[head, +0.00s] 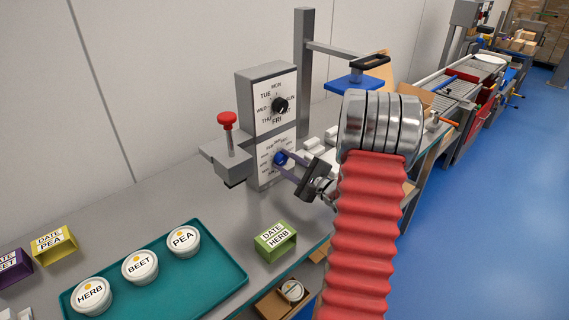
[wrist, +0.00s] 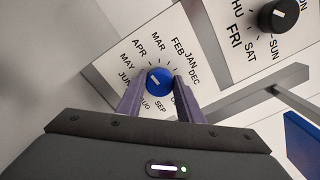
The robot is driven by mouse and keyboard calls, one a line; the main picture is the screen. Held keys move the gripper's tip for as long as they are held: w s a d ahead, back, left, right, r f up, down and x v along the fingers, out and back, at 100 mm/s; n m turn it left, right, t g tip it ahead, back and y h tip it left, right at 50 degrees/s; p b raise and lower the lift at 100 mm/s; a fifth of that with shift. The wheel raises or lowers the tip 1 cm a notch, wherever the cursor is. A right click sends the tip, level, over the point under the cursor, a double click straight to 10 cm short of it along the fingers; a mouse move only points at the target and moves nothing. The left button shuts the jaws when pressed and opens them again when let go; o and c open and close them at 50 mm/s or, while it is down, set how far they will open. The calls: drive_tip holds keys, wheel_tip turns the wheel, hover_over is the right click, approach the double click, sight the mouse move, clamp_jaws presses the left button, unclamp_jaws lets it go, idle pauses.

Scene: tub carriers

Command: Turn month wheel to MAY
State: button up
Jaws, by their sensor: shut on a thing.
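The month wheel is a blue knob (wrist: 159,82) on a white dial plate (wrist: 107,72) lettered with month names. It also shows in the head view as a blue knob (head: 280,158) on the lower face of the grey stamping unit. Its short white mark points to the upper left in the wrist view, roughly toward MAY as best I can tell. My gripper (wrist: 157,86) is shut on the knob, one purple finger on each side. Some labels near the bottom of the dial are partly hidden by the fingers.
A black weekday knob (head: 279,105) sits above the month wheel. A red-topped lever (head: 227,121) stands to the left. A teal tray (head: 222,284) holds three labelled tubs. A green DATE HERB holder (head: 275,242) stands in front of the unit. A blue plate (head: 356,85) hangs to the right.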

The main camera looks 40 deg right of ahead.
drive_tip(key=n, duration=0.4)
drive_tip(key=shift+a+f+n, duration=0.15)
drive_tip(key=shift+n, duration=0.25)
drive_tip(key=o, duration=1.1)
drive_tip(key=shift+c, duration=0.2)
drive_tip(key=shift+s, duration=0.5)
drive_tip(key=s, duration=1.2)
drive_tip(key=shift+s+d, duration=0.2)
drive_tip(key=shift+s, duration=0.2)
